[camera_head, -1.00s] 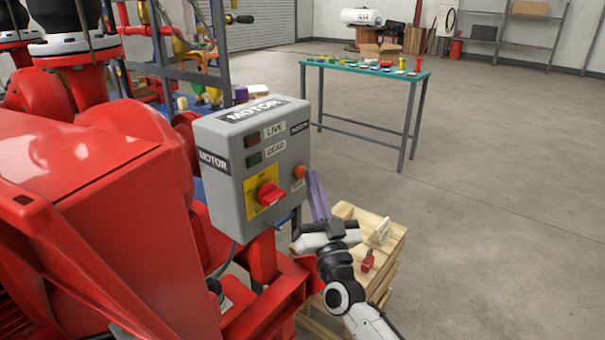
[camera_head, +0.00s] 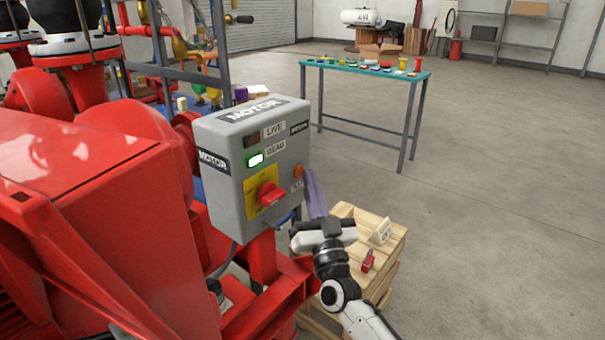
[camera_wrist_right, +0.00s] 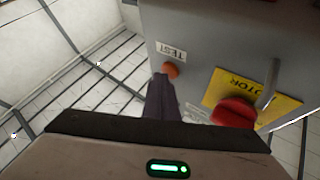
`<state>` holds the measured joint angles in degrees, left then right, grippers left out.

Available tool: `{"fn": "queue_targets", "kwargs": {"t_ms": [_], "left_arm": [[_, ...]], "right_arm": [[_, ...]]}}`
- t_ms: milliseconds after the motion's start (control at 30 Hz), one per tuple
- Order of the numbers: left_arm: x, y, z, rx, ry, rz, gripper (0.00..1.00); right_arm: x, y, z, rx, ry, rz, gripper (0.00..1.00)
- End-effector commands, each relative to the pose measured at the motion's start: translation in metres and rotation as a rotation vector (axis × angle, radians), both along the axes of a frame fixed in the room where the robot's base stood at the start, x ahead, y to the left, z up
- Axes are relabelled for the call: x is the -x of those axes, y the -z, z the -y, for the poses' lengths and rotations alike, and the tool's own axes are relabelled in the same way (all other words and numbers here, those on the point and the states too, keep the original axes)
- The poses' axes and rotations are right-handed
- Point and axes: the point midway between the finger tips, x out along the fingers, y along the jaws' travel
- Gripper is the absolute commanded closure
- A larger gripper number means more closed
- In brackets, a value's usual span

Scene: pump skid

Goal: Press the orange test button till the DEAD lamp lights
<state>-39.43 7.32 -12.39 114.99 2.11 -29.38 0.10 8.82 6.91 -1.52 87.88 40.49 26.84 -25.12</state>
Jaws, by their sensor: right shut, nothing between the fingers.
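The grey motor box (camera_head: 226,185) carries a dark LIVE lamp (camera_head: 252,141) and a DEAD lamp (camera_head: 255,161) that glows bright green-white. A red rotary handle (camera_head: 270,195) on a yellow plate is left of the button. My left gripper is out of view.
A wooden crate (camera_head: 345,290) stands below my right gripper, with a red padlock (camera_head: 368,261) and a pale tag (camera_head: 381,232) on it. Red pump machinery (camera_head: 90,190) fills the left. A green-topped table (camera_head: 345,68) stands behind; the floor at right is clear.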

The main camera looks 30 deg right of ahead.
Motion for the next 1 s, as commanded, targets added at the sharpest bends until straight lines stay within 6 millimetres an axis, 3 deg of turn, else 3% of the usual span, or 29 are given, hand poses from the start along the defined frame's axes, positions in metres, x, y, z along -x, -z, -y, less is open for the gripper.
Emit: {"fn": "queue_targets", "kwargs": {"t_ms": [767, 1000], "left_arm": [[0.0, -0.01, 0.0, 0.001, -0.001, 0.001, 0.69], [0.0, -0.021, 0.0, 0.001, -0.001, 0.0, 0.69]], "right_arm": [[0.017, 0.0, 0.007, 0.001, 0.0, 0.0, 1.0], [0.035, -0.002, 0.015, 0.001, 0.001, -0.002, 1.0]]}}
